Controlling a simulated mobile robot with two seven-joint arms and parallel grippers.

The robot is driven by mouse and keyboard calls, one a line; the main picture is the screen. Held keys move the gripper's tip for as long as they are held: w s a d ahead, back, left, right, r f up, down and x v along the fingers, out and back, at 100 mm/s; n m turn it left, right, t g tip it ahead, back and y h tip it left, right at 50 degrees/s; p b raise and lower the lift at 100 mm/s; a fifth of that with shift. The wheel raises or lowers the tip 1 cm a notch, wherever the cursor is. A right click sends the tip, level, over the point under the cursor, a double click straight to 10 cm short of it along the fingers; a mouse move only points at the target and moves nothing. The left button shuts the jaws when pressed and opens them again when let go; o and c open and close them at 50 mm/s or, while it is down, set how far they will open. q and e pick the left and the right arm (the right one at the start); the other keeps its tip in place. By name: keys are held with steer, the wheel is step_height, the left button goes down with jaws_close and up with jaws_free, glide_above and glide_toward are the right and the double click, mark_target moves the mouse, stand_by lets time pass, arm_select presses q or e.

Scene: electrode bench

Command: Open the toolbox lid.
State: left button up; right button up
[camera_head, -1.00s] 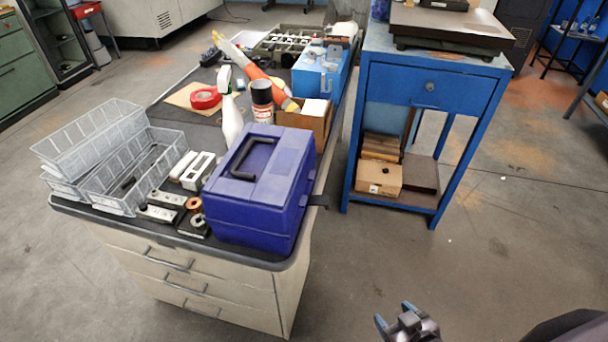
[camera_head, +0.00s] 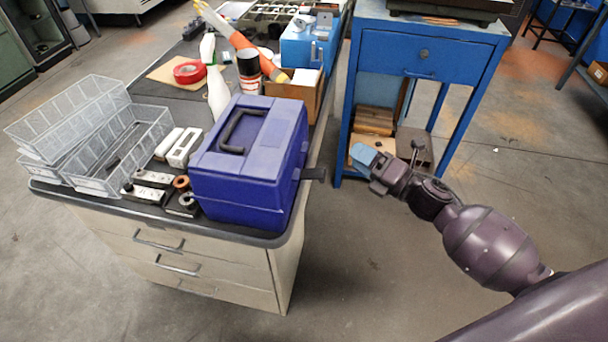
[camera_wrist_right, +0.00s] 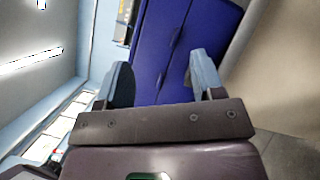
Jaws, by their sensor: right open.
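The toolbox (camera_head: 250,165) is blue-purple with a black handle (camera_head: 241,130) on top. Its lid is shut, and it sits at the front right corner of the bench. In the right wrist view the open, empty fingers (camera_wrist_right: 160,85) face the blue toolbox (camera_wrist_right: 178,45) ahead. My left gripper is not in view.
Wire baskets (camera_head: 115,150) and small metal parts stand left of the toolbox. A spray bottle (camera_head: 216,92), a black can (camera_head: 248,75) and a cardboard box (camera_head: 300,92) stand behind it. A blue table (camera_head: 425,80) is at the back right.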

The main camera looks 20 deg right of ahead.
steer(key=s+a+f+n+g+y, duration=0.1)
steer(key=s+a+n+g+y, duration=0.2)
steer(key=n, duration=0.6)
steer(key=s+f+n+g+y, duration=0.15)
steer(key=n+g, duration=0.25)
steer(key=n, duration=0.4)
steer(key=x, duration=1.1)
steer(key=shift+r+p, duration=0.35)
steer(key=shift+c, duration=0.3)
jaws_close()
steer(key=shift+r, duration=0.1)
